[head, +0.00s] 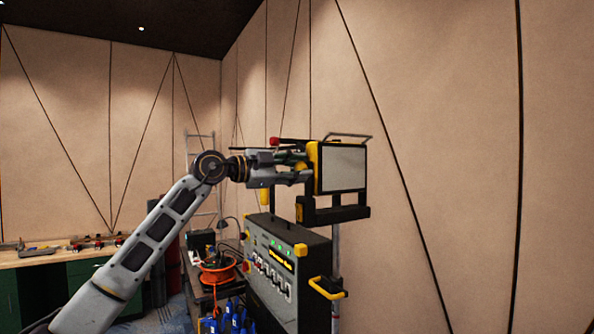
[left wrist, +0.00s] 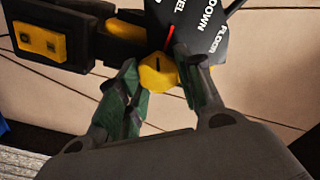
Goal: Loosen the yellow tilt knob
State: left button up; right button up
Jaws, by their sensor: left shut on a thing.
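The yellow tilt knob (left wrist: 157,75) sits in the left wrist view, with a dark line on its face. A dark plate (left wrist: 205,25) with white lettering, partly cut off, and a red mark lies behind it. My left gripper (left wrist: 160,84) is shut on the knob, one finger on each side. In the head view my left gripper (head: 298,166) reaches the left side of the lamp panel (head: 342,169), which has a white face and yellow edge. The fingers hide most of the knob there. My right gripper is in neither view.
A black bracket (head: 335,215) holds the lamp panel on a stand. Below stands a dark control cabinet (head: 285,260) with green lights and yellow corners. A ladder, an orange cable reel (head: 217,272) and a workbench (head: 55,254) are further left. The right side is open before a wall.

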pick_arm(q)
jog(key=shift+n, duration=1)
jog(key=o, duration=1)
jog(key=shift+o, duration=0.2)
jog(key=shift+a, duration=0.2)
jog(key=v, duration=1.1)
jog(key=shift+s+a, duration=0.2)
jog(key=shift+a, duration=0.05)
